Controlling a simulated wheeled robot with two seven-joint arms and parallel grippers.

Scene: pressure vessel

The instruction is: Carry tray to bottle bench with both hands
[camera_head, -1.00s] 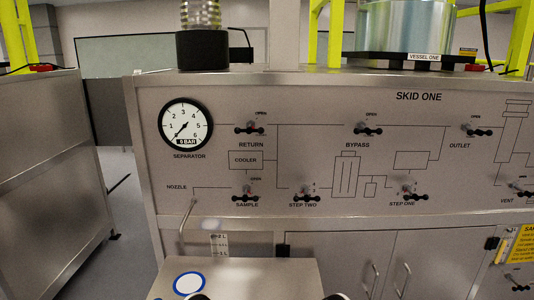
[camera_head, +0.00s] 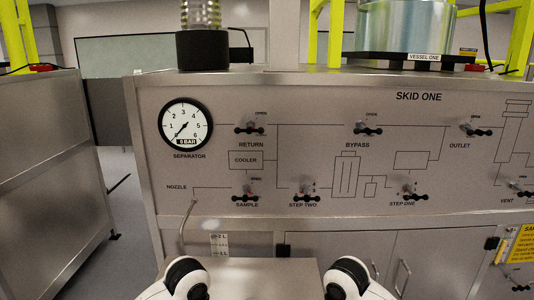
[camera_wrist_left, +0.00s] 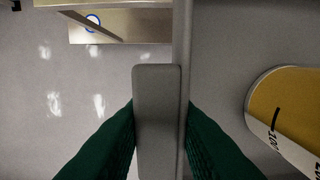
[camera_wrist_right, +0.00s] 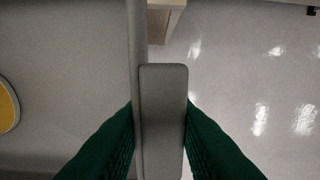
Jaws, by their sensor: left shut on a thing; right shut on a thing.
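The grey tray (camera_wrist_left: 220,60) fills the right of the left wrist view, and its other side (camera_wrist_right: 70,60) fills the left of the right wrist view. My left gripper (camera_wrist_left: 160,108) is shut on the tray's raised side handle. My right gripper (camera_wrist_right: 161,108) is shut on the handle at the opposite side. A round amber thing with a white printed label (camera_wrist_left: 292,112) is over the tray, cut off by the frame; an amber edge (camera_wrist_right: 6,105) shows in the right wrist view. The tray and both grippers are out of the head view. I cannot tell which surface is the bottle bench.
The SKID ONE panel (camera_head: 330,150) with valves and a gauge (camera_head: 185,124) stands ahead. A steel ledge (camera_head: 265,273) juts out below its nozzle; its blue ring (camera_wrist_left: 92,22) shows in the left wrist view. A steel cabinet (camera_head: 50,180) stands left, with floor between.

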